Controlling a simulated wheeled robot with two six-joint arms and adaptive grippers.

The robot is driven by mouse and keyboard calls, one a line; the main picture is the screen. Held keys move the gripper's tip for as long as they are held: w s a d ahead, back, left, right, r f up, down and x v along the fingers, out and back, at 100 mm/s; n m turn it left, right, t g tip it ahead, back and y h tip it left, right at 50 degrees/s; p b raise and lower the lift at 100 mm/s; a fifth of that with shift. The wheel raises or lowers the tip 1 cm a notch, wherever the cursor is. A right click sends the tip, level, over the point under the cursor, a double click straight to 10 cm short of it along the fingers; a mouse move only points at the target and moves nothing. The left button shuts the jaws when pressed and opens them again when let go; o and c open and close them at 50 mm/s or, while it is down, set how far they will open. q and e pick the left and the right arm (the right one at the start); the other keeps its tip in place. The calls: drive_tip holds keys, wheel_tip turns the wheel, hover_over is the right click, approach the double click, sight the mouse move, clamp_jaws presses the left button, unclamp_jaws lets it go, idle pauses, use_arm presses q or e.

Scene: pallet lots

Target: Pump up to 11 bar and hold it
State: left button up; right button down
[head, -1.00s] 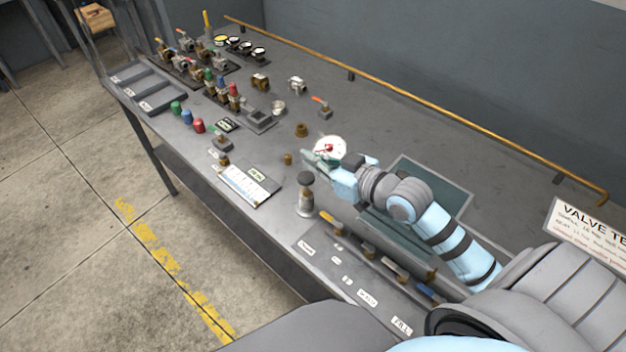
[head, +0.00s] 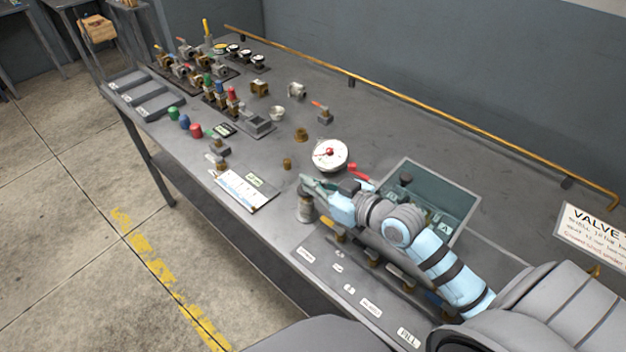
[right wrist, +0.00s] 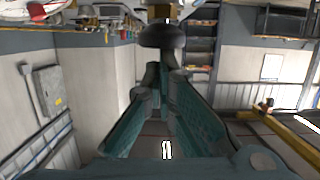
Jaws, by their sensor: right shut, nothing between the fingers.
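My right gripper (head: 308,184) is shut and empty. It is at the pump post (head: 304,210), a short metal cylinder at the bench's front edge, and covers its top in the head view. In the right wrist view a dark round knob (right wrist: 162,36) is just beyond the shut fingertips (right wrist: 156,72); I cannot tell whether they touch. The round white pressure gauge (head: 329,154) with a red centre stands behind the gripper; its reading is too small to tell. A red lever (head: 361,174) is right of the gauge. My left gripper is not in view.
A row of coloured-handled valves (head: 351,249) is partly hidden under my right arm. A teal-lined tray (head: 466,200) lies behind the arm. A paper chart (head: 243,190) lies left of the post. Valves and fittings (head: 215,95) crowd the far left. A brass rail (head: 420,110) runs along the back.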

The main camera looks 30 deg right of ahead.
drive_tip(key=shift+r+p, duration=2.25)
drive_tip(key=shift+p, duration=0.3)
drive_tip(key=p+v, duration=0.5)
drive_tip(key=v, duration=0.4)
drive_tip(key=shift+s, duration=0.45)
drive_tip(key=shift+f, duration=0.1)
